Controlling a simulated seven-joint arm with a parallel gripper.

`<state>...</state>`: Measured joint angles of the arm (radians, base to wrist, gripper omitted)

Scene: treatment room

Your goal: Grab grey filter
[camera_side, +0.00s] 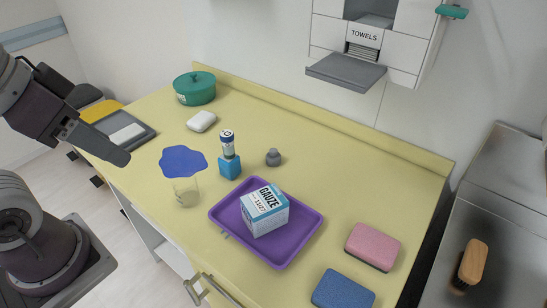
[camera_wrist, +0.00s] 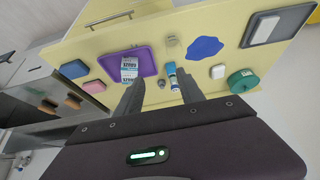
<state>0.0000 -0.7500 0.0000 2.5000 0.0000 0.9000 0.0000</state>
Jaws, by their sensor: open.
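My gripper (camera_side: 122,157) is at the left in the side view, raised above the counter's left edge and well apart from the filter. In the wrist view my gripper (camera_wrist: 161,78) has its fingers spread with nothing held between them.
A blue block (camera_side: 229,168) with a labelled cylinder (camera_side: 227,143) stands left of the filter. A clear cup (camera_side: 186,192) and blue sheet (camera_side: 183,160) are nearer my gripper. A purple tray (camera_side: 222,216) holds the gauze box (camera_side: 265,210). The counter behind the filter is clear.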

